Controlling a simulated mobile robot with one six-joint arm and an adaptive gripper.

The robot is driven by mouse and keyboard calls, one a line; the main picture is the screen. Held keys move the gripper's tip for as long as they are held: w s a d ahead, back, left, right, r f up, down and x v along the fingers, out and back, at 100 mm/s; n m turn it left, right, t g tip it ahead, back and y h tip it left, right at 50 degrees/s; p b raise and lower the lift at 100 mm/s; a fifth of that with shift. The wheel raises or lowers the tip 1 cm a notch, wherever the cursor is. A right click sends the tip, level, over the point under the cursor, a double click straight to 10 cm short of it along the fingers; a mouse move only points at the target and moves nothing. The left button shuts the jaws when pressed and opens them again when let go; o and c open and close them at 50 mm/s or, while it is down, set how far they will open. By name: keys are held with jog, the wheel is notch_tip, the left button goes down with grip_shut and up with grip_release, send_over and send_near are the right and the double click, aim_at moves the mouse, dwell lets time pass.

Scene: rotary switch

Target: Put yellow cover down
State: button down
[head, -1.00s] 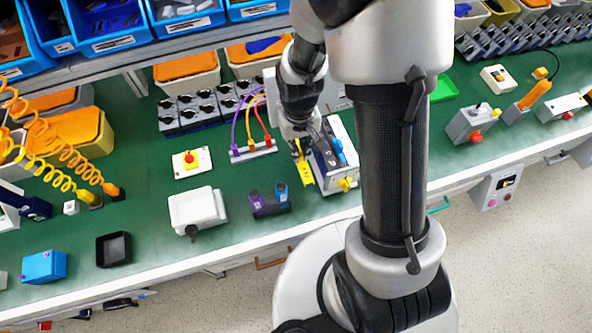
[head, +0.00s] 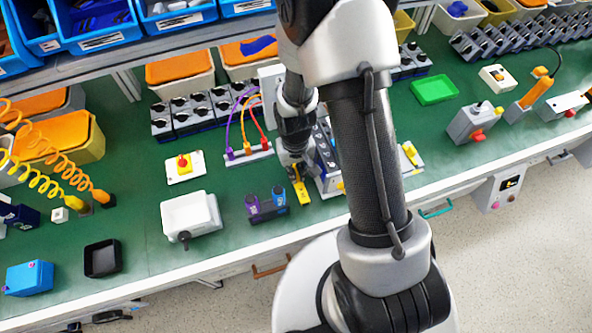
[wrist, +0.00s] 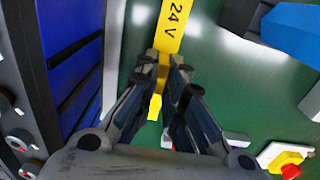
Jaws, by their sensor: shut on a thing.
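The yellow cover (head: 300,190) is a narrow strip in my gripper, just left of the grey-and-blue box (head: 325,160) on the green bench. In the wrist view the yellow cover (wrist: 170,28) carries the print "24 V". My gripper (head: 298,170) is shut on it; in the wrist view the fingertips (wrist: 162,70) close around its narrower part. A bit of yellow also shows below, between the fingers. The box's blue side stands close on the left in the wrist view. I cannot tell whether the cover touches the bench.
A purple-and-blue connector block (head: 266,206) lies left of the cover, and a white box (head: 190,214) farther left. Colored cables arch from a grey strip (head: 247,153) behind. A red-knobbed switch (head: 184,165) sits at left. Bare green bench lies in front of the cover.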

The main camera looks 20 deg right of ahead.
jog(key=shift+f, duration=0.15)
jog(key=c, duration=1.7)
grip_release()
notch_tip(320, 180, up, 26)
jog(key=s+t+p, duration=0.2)
jog(key=s+p, duration=0.1)
jog(key=p, duration=0.2)
jog(key=s+r+t, duration=0.1)
jog(key=s+r, duration=0.4)
jog(key=s, duration=0.1)
jog(key=s+r+t, duration=0.1)
jog(key=s+r, duration=0.5)
jog(key=shift+r+t, duration=0.3)
